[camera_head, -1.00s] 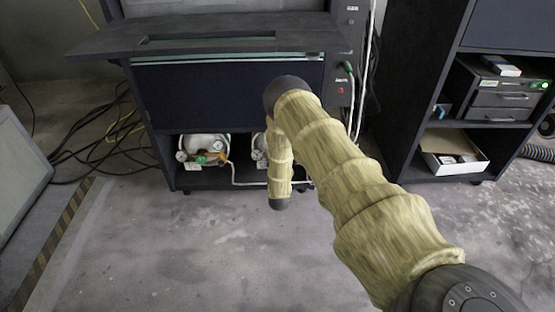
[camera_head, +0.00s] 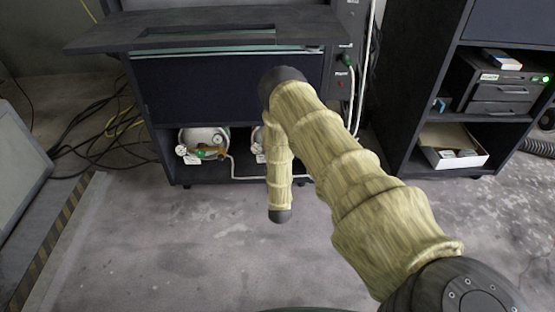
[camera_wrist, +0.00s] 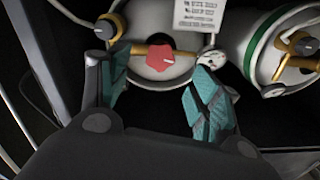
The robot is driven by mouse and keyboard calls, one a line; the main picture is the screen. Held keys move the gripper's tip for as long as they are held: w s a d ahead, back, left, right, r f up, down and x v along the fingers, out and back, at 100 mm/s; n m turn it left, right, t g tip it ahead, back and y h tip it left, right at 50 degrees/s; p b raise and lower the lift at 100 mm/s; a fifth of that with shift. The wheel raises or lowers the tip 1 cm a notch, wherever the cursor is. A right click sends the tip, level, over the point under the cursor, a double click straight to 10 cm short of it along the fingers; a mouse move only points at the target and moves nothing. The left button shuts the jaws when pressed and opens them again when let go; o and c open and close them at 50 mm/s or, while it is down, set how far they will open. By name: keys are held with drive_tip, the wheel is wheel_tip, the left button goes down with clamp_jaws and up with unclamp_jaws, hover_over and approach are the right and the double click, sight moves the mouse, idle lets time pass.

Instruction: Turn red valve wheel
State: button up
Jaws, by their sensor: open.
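The red valve wheel (camera_wrist: 161,58) shows in the wrist view, on a brass pipe in front of a white tank (camera_wrist: 148,24). My gripper (camera_wrist: 158,80) is open, with its two teal-padded fingers apart to the left and right of the wheel. The wheel lies between and beyond the fingertips; whether they touch it I cannot tell. In the head view my arm hides my gripper and the red wheel. There the shelf under the dark cabinet (camera_head: 225,90) holds a tank (camera_head: 203,138) with gauges.
A second white tank (camera_wrist: 270,50) with gauges stands to the right in the wrist view. A white tag (camera_wrist: 200,14) hangs above the wheel. Dark shelves (camera_head: 420,90) stand at right and cables (camera_head: 100,130) lie at left. The floor (camera_head: 190,240) in front is clear.

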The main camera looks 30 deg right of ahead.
drive_tip(key=shift+v, duration=1.85)
drive_tip(key=shift+d, duration=0.1)
